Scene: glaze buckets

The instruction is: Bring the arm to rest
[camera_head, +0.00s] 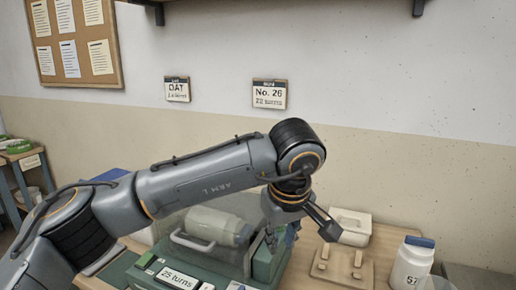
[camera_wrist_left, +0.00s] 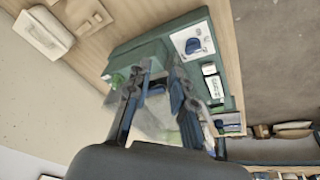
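My left arm (camera_head: 215,178) reaches in from the left across the bench and bends down at the wrist. My left gripper (camera_head: 300,240) hangs above the right end of a green machine (camera_head: 265,267). Its fingers are spread, and nothing shows between them. In the left wrist view, the two fingers of the gripper (camera_wrist_left: 158,75) stand apart over the green machine (camera_wrist_left: 130,55). A pale cylindrical jar (camera_head: 212,224) lies on its side on the machine, partly behind my arm. I cannot tell whether the gripper touches the machine. My right gripper is in neither view.
A sign reading "25 turns" (camera_head: 178,279) stands at the machine's front. To the right are a wooden holder (camera_head: 335,268), a white container (camera_head: 351,226) and a white jar with a blue lid (camera_head: 411,265). A shelf bracket (camera_head: 418,8) and wall cards (camera_head: 269,94) are behind.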

